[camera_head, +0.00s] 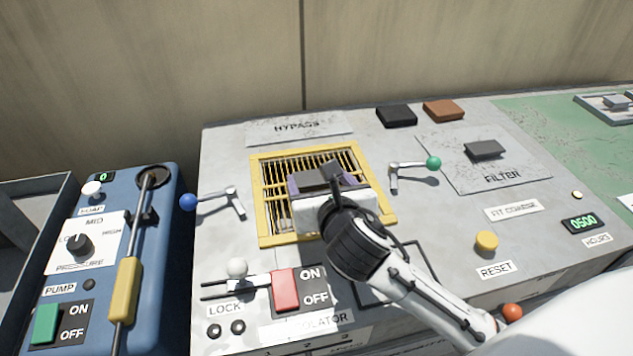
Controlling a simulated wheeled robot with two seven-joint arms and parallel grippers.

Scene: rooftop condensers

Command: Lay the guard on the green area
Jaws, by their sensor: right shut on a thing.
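The guard (264,196) is a yellow square frame with dark bars behind it, in the middle of the grey condenser top. My right gripper (318,178) is over the guard's middle, shut on it; the part it holds is mostly hidden by the gripper. My right arm comes in from the lower right and covers the guard's lower right part. Whether the guard is lifted off the panel cannot be told. The green area (545,125) lies at the upper right of the top. My left gripper is out of view.
A lever with a blue knob (188,202) is left of the guard, and one with a green knob (433,162) is right of it. A filter panel (470,160) lies before the green area. A grey framed piece (590,99) sits on the green at the far right.

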